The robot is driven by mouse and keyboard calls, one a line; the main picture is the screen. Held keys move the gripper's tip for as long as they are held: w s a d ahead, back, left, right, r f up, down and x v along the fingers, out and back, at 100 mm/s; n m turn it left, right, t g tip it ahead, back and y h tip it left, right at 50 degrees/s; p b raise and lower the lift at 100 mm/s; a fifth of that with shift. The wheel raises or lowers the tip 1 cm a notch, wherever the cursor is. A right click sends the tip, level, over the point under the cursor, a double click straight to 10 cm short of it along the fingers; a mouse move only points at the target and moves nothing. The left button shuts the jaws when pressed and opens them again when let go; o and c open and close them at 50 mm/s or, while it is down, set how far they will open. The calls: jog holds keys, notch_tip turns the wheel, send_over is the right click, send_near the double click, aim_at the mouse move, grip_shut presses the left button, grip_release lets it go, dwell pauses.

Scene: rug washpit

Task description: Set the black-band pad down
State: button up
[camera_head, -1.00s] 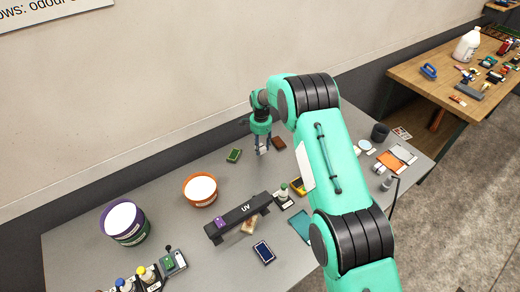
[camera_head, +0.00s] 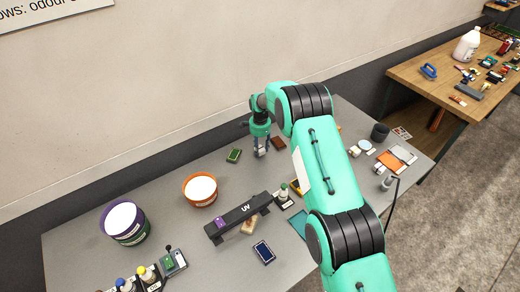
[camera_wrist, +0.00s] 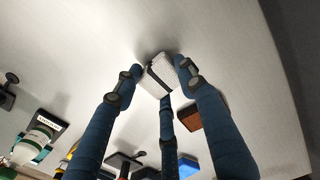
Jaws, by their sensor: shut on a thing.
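The black-band pad (camera_wrist: 158,76) is a small white block with a dark band across it, seen in the wrist view. My gripper (camera_wrist: 160,82) has its blue fingers closed around it. In the head view my gripper (camera_head: 262,150) points down over the back of the grey table (camera_head: 170,190), and the pad is mostly hidden by the fingers. The pad is close over the grey surface, with a soft shadow beside it. I cannot tell whether it touches.
A brown pad (camera_head: 278,143) lies close right of my gripper, a green pad (camera_head: 234,155) to its left. An orange tub (camera_head: 200,190), a purple tub (camera_head: 124,222) and a black UV bar (camera_head: 240,217) stand nearer.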

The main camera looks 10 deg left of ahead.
aim_at(260, 149)
jog(key=shift+f, duration=0.3)
jog(key=shift+f, duration=0.15)
jog(key=o, duration=1)
jog(key=shift+c, duration=0.2)
notch_tip(260, 149, up, 12)
dwell(0.7)
jog(key=shift+r, duration=0.2)
